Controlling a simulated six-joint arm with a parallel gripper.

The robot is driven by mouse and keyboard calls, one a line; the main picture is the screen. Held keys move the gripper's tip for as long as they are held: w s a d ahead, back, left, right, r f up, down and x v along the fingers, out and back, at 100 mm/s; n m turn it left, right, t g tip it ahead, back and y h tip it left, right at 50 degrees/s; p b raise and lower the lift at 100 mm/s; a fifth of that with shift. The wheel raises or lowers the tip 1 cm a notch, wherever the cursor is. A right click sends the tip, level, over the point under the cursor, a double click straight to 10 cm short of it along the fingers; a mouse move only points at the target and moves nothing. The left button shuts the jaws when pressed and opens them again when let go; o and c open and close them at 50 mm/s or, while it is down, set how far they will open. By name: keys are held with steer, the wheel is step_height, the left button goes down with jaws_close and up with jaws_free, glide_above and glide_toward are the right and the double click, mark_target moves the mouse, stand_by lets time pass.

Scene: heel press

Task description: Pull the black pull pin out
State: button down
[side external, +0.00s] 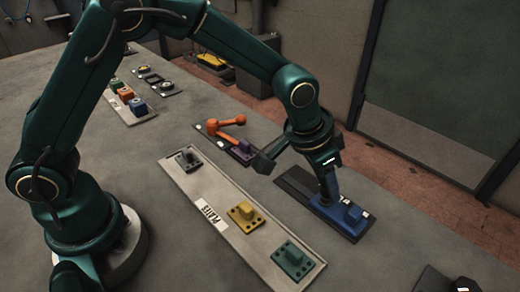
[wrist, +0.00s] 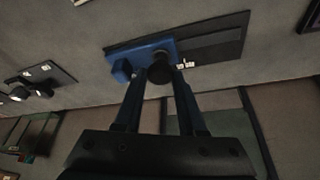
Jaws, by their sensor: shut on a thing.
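The black pull pin (wrist: 159,73) shows in the wrist view as a dark round knob at the blue block (wrist: 150,49). My gripper (wrist: 160,80) is shut on this knob, with one finger on each side. In the side view the blue block (side external: 345,216) sits on the near end of a dark base plate (side external: 296,182). There my gripper (side external: 327,197) points down onto the block and hides the pin. I cannot tell how deep the pin sits. A blue knob (wrist: 122,70) stands on the block beside my fingers.
A pale tray (side external: 222,204) labelled PLATES holds grey, yellow and teal pieces left of the block. An orange lever (side external: 227,123) stands behind, on a dark base. Coloured buttons (side external: 127,95) are farther back. A dark object (side external: 450,281) lies at the lower right.

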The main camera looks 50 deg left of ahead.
step_height(320, 180, up, 2)
steer(key=shift+r, duration=0.1)
steer(key=shift+c, duration=2.4)
jaws_free()
steer(key=v, duration=0.5)
